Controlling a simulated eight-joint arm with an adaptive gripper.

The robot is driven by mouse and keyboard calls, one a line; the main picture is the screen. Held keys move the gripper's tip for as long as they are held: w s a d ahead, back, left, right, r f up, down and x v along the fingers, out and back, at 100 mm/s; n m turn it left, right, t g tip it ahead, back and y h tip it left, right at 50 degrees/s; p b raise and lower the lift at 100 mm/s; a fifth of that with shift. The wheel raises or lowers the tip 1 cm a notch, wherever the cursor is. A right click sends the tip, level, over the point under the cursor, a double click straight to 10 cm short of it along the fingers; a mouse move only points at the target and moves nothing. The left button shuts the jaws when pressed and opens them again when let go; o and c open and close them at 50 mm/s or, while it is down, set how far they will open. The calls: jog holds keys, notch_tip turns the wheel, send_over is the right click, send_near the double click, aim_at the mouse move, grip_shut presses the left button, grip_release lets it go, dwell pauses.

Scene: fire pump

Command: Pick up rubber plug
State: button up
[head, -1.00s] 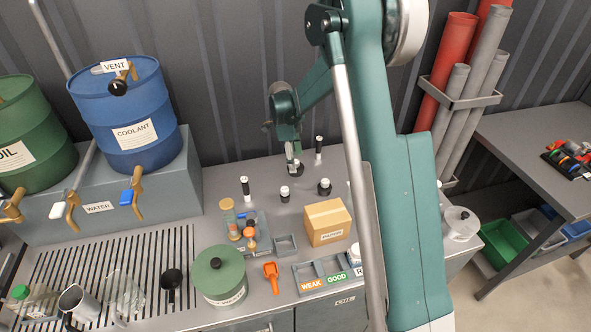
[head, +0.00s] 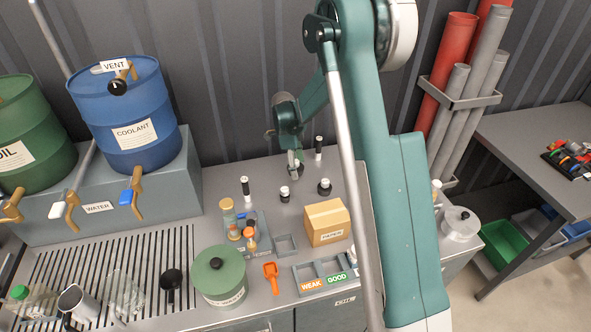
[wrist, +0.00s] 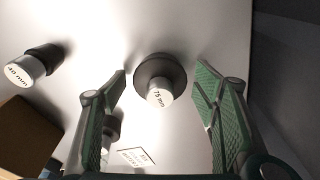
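Rubber plugs with dark round bases and pale labelled tops stand on the grey bench. In the wrist view a plug marked "75 mm" (wrist: 158,82) stands between the two fingers, with gaps on both sides. My gripper (wrist: 161,76) is open, with green ridged pads, and holds nothing. A smaller plug marked "40 mm" (wrist: 32,64) is to the left, outside the fingers. In the head view my gripper (head: 294,162) is low over the back of the bench and partly hides the plug there. Two more plugs, one smaller (head: 284,194) and one wider (head: 324,187), stand in front of it.
Black-and-white upright cylinders (head: 245,188) and (head: 318,148) stand near the gripper. A cardboard box (head: 326,223) is in front, to the right. A green lidded pot (head: 218,275) and a blue coolant drum (head: 129,113) are to the left. The dark wall is close behind.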

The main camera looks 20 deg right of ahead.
jog(key=c, duration=0.9)
jog(key=shift+r, duration=0.15)
jog(key=shift+r+p, duration=0.3)
jog(key=shift+r, duration=4.55)
